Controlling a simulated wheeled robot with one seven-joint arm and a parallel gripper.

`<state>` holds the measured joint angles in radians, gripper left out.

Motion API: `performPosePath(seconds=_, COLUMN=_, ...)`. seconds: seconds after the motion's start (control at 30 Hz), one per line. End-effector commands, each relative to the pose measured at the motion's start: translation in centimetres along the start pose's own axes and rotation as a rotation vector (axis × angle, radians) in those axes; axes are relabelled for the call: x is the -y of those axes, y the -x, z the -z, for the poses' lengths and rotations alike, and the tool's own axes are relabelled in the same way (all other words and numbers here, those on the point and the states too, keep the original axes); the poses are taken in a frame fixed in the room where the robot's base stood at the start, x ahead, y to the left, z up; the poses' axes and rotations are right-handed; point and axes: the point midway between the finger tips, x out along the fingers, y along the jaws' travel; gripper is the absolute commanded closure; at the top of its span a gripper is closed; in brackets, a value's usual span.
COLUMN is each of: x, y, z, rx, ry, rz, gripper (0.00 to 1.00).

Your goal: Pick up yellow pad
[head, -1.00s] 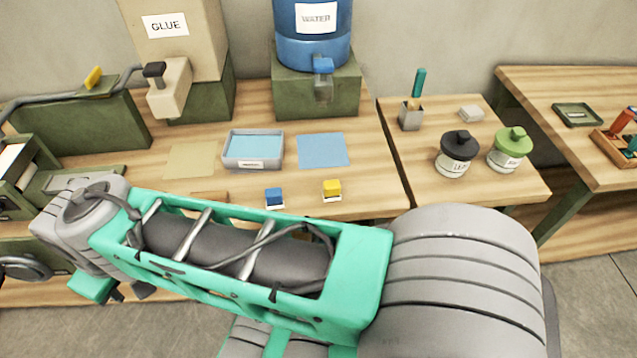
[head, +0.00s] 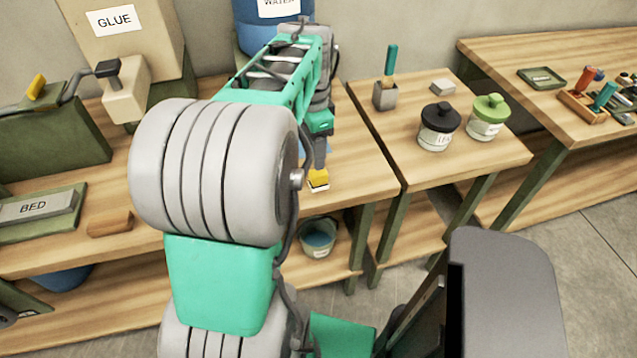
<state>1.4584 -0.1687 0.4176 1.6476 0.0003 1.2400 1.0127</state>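The yellow pad (head: 319,182) is a small block with a pale base, near the front edge of the middle bench. My gripper (head: 318,166) points down directly over it, with its dark fingers at or touching the pad's top. The fingers are too small in view to tell whether they are open or shut on the pad. I cannot tell whether the pad rests on the bench or is slightly raised.
A black-lidded jar (head: 438,126), a green-lidded jar (head: 488,117) and a brush holder (head: 385,95) stand on the bench to the right. The glue container (head: 122,50) is at the back left. A bucket (head: 318,237) sits on the shelf below.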

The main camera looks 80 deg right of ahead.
Motion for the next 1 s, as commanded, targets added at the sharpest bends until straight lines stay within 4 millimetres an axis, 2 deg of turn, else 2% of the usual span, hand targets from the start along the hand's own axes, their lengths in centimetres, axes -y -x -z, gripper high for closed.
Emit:
performPosePath(seconds=0.03, x=-0.4, y=-0.3, z=1.0, rx=0.003, ry=-0.042, rz=-0.004, gripper=0.45)
performPosePath(seconds=0.1, x=-0.7, y=-1.0, z=1.4, rx=0.006, ry=-0.066, rz=-0.009, gripper=0.45)
performPosePath(seconds=0.33, x=-0.8, y=-4.0, z=1.2, rx=0.005, ry=-0.064, rz=-0.008, gripper=0.45)
performPosePath(seconds=0.53, x=-0.8, y=-7.4, z=1.1, rx=0.004, ry=-0.062, rz=-0.007, gripper=0.45)
performPosePath(seconds=0.8, x=-0.8, y=-7.9, z=1.1, rx=0.002, ry=-0.061, rz=-0.004, gripper=0.46)
performPosePath(seconds=1.0, x=-0.8, y=-7.9, z=1.1, rx=0.003, ry=-0.061, rz=-0.004, gripper=0.63)
